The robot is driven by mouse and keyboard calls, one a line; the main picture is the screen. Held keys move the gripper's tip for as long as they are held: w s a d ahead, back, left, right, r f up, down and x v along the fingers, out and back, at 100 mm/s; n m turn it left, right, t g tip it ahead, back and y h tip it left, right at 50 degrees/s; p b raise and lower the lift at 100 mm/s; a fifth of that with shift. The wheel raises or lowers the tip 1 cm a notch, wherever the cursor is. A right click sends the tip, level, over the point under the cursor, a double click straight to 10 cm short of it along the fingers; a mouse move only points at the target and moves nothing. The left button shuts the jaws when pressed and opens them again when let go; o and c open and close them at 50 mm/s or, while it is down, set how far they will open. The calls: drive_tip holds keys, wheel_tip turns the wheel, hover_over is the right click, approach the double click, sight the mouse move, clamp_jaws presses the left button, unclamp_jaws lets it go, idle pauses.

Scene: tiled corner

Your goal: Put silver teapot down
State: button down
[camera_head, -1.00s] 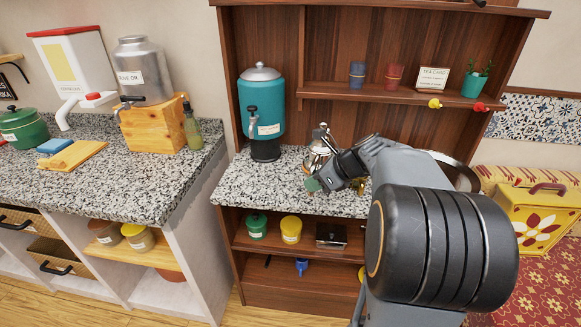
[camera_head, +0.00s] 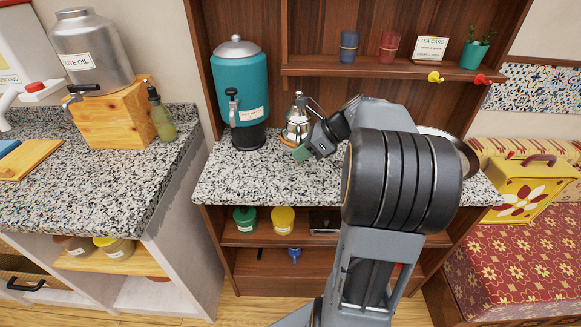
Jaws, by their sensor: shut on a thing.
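The silver teapot (camera_head: 297,119) is upright at the back of the granite counter (camera_head: 232,182), just right of the teal water dispenser (camera_head: 240,92). Its raised handle and shiny body show, and its lower right side is hidden behind my gripper. My gripper (camera_head: 303,145) is at the teapot's front right side, shut on it, with a green fingertip showing. I cannot tell whether the teapot's base touches the counter.
A shelf above holds a blue cup (camera_head: 349,46), a red cup (camera_head: 390,47), a tea card (camera_head: 431,50) and a potted plant (camera_head: 474,52). The counter's front left is bare granite. Jars (camera_head: 283,220) stand on the shelf below.

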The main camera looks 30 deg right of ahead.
drive_tip(key=shift+w+a+f+b, duration=0.2)
drive_tip(key=shift+w+f, duration=0.45)
drive_tip(key=shift+f, duration=0.7)
drive_tip(key=shift+w+a+f+b, duration=0.15)
drive_tip(key=shift+w+f, duration=0.5)
drive_tip(key=shift+f, duration=0.65)
drive_tip(key=shift+w+a+f+b, duration=0.15)
drive_tip(key=shift+w+f, duration=0.5)
drive_tip(key=shift+f, duration=0.9)
drive_tip(key=c, duration=1.1)
unclamp_jaws()
drive_tip(key=shift+o, duration=0.2)
drive_tip(key=shift+p+v, duration=1.45)
drive_tip(key=shift+v, duration=0.3)
drive_tip(key=p+v, duration=0.5)
drive_tip(key=v, duration=0.1)
drive_tip(key=shift+s+r, duration=0.15)
drive_tip(key=shift+d+r, duration=0.1)
drive_tip(key=shift+d, duration=0.05)
